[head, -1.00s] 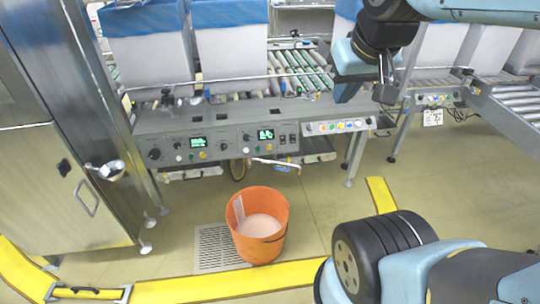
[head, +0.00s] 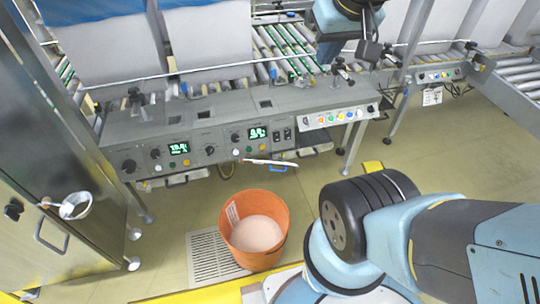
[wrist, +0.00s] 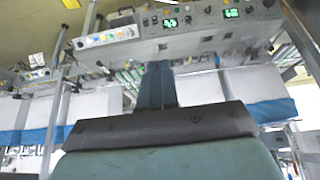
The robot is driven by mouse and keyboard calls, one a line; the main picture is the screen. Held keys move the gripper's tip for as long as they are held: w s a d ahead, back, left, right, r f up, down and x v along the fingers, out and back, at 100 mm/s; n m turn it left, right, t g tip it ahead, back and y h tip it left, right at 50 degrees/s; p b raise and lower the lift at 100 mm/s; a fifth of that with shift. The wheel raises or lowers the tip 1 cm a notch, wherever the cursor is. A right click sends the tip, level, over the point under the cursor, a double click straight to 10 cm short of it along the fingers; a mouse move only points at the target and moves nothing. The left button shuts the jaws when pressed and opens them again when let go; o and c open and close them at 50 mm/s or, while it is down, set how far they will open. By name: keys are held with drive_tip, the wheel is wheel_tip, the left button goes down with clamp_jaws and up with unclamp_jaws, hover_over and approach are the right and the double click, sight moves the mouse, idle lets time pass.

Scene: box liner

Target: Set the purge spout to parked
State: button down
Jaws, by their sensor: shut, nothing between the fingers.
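What looks like the purge spout (head: 270,162) is a thin pale pipe with an orange tip, sticking out under the grey control panel's front edge in the head view. A blue handle-like part shows just below it. An orange bucket (head: 281,243) holding pale pinkish material stands on the floor below. The spout cannot be made out in the wrist view. My gripper (head: 369,50) is at the top of the head view, above the right end of the panel and apart from the spout. In the wrist view its fingers (wrist: 157,84) are together and empty.
The control panel (head: 225,147) has green displays, knobs and a row of coloured buttons. Roller conveyors and blue-lined boxes stand behind. A steel cabinet (head: 45,175) with a protruding handle is at left. A floor grate (head: 208,257) lies beside the bucket.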

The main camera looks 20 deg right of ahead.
drive_tip(key=shift+w, duration=0.1)
drive_tip(key=m+g, duration=0.2)
drive_tip(key=m, duration=0.1)
hover_over(277, 170)
drive_tip(key=s+a, duration=0.3)
drive_tip(key=a, duration=0.1)
wheel_tip(277, 170, down, 40)
drive_tip(key=s+d+f+m+h, duration=0.1)
drive_tip(key=s+f, duration=0.2)
drive_tip(key=f, duration=0.7)
drive_tip(key=s+f, duration=0.2)
drive_tip(key=f, duration=0.7)
drive_tip(key=shift+g, duration=0.3)
drive_tip(key=shift+w+d+f, duration=0.4)
drive_tip(key=shift+w+f, duration=0.55)
drive_tip(key=shift+f, duration=0.85)
drive_tip(key=shift+w+d+f, duration=0.45)
drive_tip(key=shift+w+f, duration=0.55)
drive_tip(key=shift+f, duration=0.75)
drive_tip(key=shift+w+d+f, duration=0.4)
drive_tip(key=shift+w+f, duration=0.55)
drive_tip(key=shift+f, duration=0.85)
